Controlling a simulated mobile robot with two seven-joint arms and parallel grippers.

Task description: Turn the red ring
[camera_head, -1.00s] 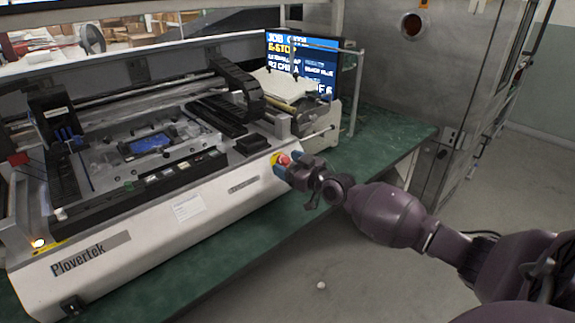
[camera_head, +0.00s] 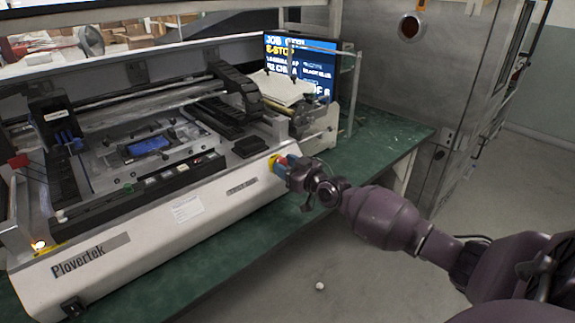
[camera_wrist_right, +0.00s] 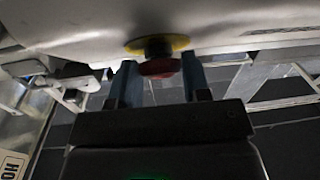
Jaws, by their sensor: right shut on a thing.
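The red ring (camera_wrist_right: 160,67) is a red knob on a dark stem over a yellow disc (camera_wrist_right: 158,44), on the front face of the white machine. In the head view the red knob (camera_head: 282,160) shows only in part, at the machine's front right corner. My right gripper (camera_head: 281,167) is at the knob and covers much of it. In the right wrist view the blue fingers of my right gripper (camera_wrist_right: 158,72) stand on either side of the red knob, shut on it. My left gripper is not in view.
The white Plovertek machine (camera_head: 150,250) stands on a green bench (camera_head: 385,150). A blue screen (camera_head: 300,65) stands behind it, showing "E-STOP". A metal cabinet (camera_head: 440,60) is at the back right. A small white ball (camera_head: 320,286) lies on the floor.

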